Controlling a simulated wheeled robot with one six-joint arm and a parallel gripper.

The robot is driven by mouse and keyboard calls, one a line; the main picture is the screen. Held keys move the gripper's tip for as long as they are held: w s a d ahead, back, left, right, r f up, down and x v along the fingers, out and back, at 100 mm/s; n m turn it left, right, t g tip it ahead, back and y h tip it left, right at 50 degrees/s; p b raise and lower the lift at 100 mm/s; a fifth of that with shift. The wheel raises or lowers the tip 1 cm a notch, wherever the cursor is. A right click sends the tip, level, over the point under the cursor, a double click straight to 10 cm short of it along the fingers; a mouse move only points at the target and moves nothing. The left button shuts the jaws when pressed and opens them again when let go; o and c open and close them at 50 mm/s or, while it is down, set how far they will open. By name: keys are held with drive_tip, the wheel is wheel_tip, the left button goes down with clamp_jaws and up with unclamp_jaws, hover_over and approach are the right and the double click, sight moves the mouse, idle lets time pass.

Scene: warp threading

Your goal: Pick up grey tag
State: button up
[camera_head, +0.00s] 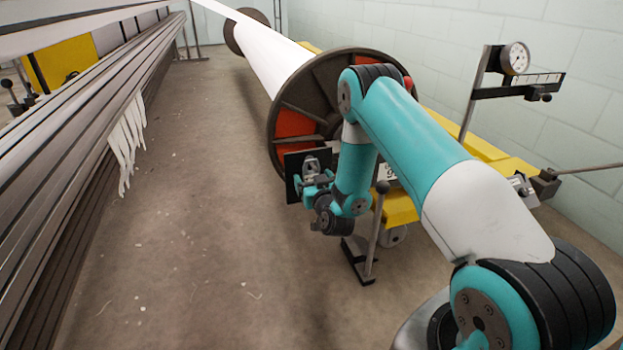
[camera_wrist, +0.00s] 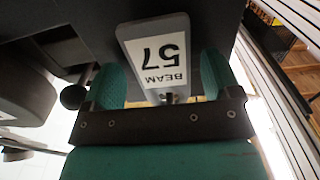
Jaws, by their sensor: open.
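The grey tag (camera_wrist: 160,58) carries a white label that reads BEAM 57, upside down in the wrist view. It is in front of a dark panel (camera_wrist: 85,20). My gripper (camera_wrist: 158,80) is open, with one teal finger on each side of the tag and a visible gap on both sides. A small metal piece shows at the tag's lower end, near the gripper's dark crossbar. In the head view my gripper (camera_head: 314,182) is at a black plate (camera_head: 292,174) beside the large beam flange; the tag is too small there to read.
The large beam (camera_head: 270,50) with its dark flange (camera_head: 275,135) stands behind my gripper. A yellow frame (camera_head: 402,210) and an upright lever (camera_head: 375,232) are close on the right. Grey rails (camera_head: 60,150) run along the left. The floor between is open.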

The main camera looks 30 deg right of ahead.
drive_tip(key=shift+a, duration=0.2)
drive_tip(key=c, duration=1.1)
drive_tip(key=shift+d+r, duration=0.1)
drive_tip(key=shift+r, duration=0.15)
